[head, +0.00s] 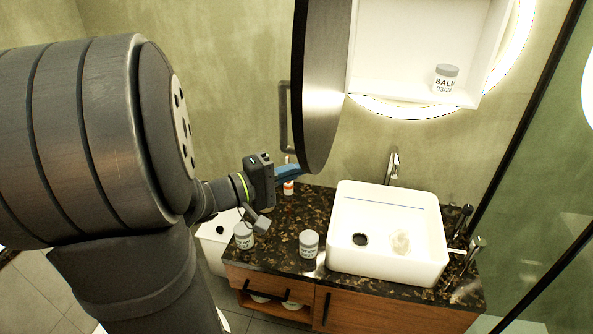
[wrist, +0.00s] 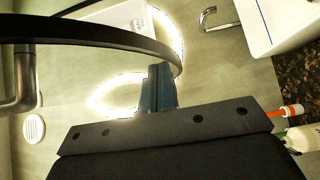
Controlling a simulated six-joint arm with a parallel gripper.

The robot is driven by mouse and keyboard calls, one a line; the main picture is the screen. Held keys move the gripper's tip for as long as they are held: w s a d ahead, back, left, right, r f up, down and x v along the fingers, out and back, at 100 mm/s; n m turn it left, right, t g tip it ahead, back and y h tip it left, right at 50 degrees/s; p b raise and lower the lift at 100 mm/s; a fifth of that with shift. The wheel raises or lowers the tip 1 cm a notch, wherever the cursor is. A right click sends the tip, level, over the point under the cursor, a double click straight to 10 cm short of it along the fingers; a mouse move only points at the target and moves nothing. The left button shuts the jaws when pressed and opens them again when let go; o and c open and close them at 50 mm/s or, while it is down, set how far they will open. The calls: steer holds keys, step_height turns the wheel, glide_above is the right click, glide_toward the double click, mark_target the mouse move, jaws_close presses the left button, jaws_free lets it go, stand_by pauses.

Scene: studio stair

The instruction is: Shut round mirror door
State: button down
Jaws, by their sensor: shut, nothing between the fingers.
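The round mirror door (head: 322,100) stands swung open, seen nearly edge-on, with a dark rim and a grey bar handle (head: 284,118) on its left side. Behind it, the white cabinet (head: 400,55) is open inside a glowing ring. My gripper (head: 288,171) is shut and empty, its blue fingers by the door's lower edge. In the wrist view, the door's dark rim (wrist: 110,35) curves just beyond the fingers (wrist: 158,85). I cannot tell whether they touch it.
A balm jar (head: 445,79) stands in the cabinet. Below is a dark speckled counter (head: 275,240) with a white basin (head: 388,265), a tap (head: 392,165) and jars, including one (head: 309,244) near the front. A glass panel edge (head: 530,120) stands at the right.

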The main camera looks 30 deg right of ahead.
steer(key=shift+s+d, duration=0.15)
steer(key=shift+s, duration=0.1)
steer(key=s+d, duration=1.3)
steer(key=d, duration=0.3)
steer(key=w+d+n+t, duration=0.1)
steer(key=d+t, duration=0.1)
steer(key=d, duration=1.9)
steer(key=shift+w+d+n+t, duration=0.2)
steer(key=shift+d+n+t, duration=0.05)
steer(key=shift+n+t, duration=0.05)
steer(key=shift+a, duration=0.1)
